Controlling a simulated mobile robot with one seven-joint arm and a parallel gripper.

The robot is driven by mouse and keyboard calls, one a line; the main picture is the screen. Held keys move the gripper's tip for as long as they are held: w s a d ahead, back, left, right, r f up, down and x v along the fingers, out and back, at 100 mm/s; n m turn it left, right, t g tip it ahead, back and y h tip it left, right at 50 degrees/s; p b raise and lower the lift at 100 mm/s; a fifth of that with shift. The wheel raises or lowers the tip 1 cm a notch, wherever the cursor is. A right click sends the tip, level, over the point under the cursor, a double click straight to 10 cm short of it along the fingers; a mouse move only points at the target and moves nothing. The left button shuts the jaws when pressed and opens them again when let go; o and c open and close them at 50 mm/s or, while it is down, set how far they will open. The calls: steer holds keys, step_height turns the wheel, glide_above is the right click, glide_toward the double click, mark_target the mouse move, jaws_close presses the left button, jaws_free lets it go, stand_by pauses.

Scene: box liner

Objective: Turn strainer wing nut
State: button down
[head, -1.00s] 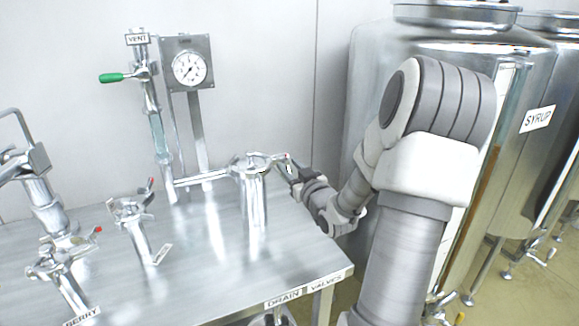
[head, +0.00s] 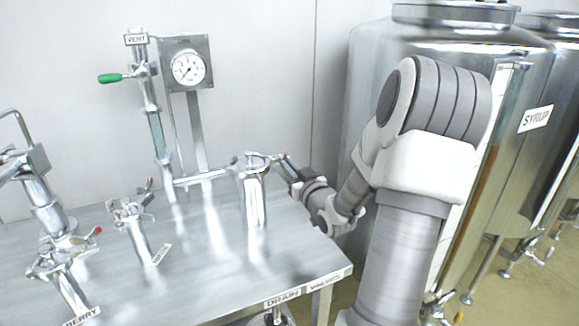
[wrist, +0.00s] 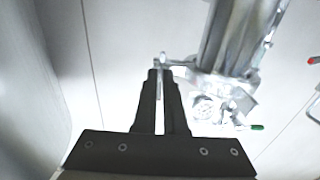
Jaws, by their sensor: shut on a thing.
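The strainer (head: 255,195) is a shiny upright metal cylinder at the right part of the steel table, with a clamp around its top. My gripper (head: 288,168) is at the wing nut, reaching in from the right. In the wrist view my gripper (wrist: 161,75) has its dark fingers close together, shut on the wing nut (wrist: 161,62) beside the strainer (wrist: 222,42). The exact contact is small and partly hidden by the fingers.
A pipe joins the strainer to the sight glass and the green-handled vent valve (head: 112,78). A pressure gauge (head: 188,68) stands behind. Other clamped fittings (head: 130,210) stand at left on the table (head: 200,270). A syrup tank (head: 420,60) stands close behind my arm.

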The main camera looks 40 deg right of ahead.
steer(key=shift+m+p, duration=3.95)
steer(key=shift+m, duration=4.85)
steer(key=c, duration=1)
jaws_free()
